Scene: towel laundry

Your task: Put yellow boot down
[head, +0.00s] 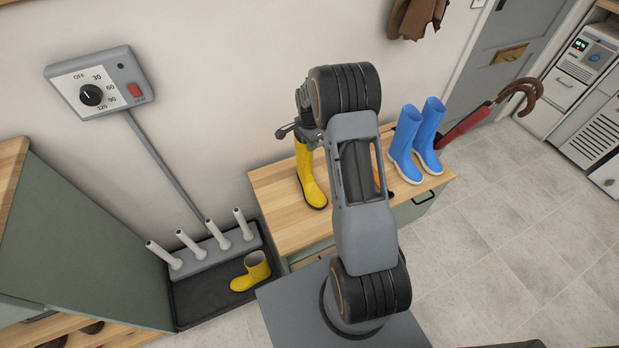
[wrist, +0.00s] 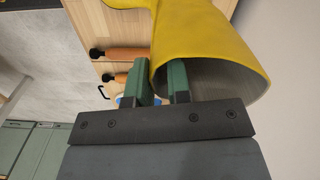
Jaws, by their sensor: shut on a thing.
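A yellow boot (head: 311,178) hangs upright from my gripper (head: 300,130) over the wooden top of a bench (head: 268,188). Its sole is at or just above the wood; I cannot tell if it touches. In the wrist view, my gripper (wrist: 161,80) is shut on the rim of the boot (wrist: 200,40), one green finger inside the opening and one outside. A second, shorter-looking yellow boot (head: 252,272) stands in a black tray (head: 205,308) on the floor.
Two blue boots (head: 405,145) stand at the bench's right end, with a red umbrella (head: 465,127) beyond. A boot rack with white pegs (head: 215,232) is at the tray's back. Orange-handled items (wrist: 125,53) lie on the bench. The wall is close behind.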

